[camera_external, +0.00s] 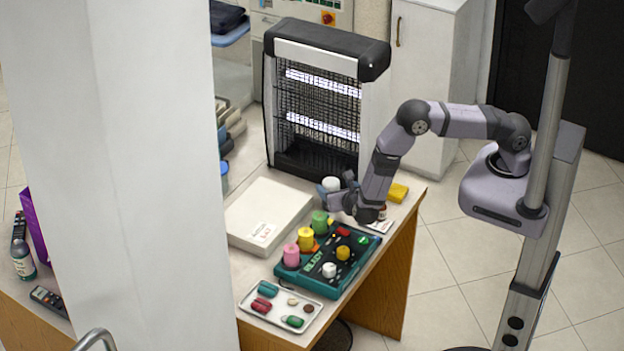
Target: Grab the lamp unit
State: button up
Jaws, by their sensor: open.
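The lamp unit (312,110) looks like a black and white insect-killer lamp with a wire grille and two lit tubes. It stands upright at the back of the table. My gripper (336,196) is open, low over the table, in front of the lamp unit's lower right part and apart from its grille. A white spool-like piece (331,184) shows right at my fingers; I cannot tell whether it is between them. My wrist hides part of the table there.
A flat white box (268,213) lies left of my gripper. A green board (328,262) with coloured spools and a small tray (281,305) lie in front. A yellow sponge (397,192) is on the right near the table edge. A pale pillar (130,180) blocks the left.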

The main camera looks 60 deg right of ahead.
aim_at(333, 185)
jog(key=shift+p+x, duration=1.45)
jog(key=shift+x, duration=0.6)
jog(key=shift+w+d+f, duration=0.3)
jog(key=shift+f, duration=0.15)
jog(key=c, duration=1.2)
jog(key=shift+r, duration=0.25)
jog(key=shift+r+b, duration=1.65)
jog(key=shift+r, duration=3.1)
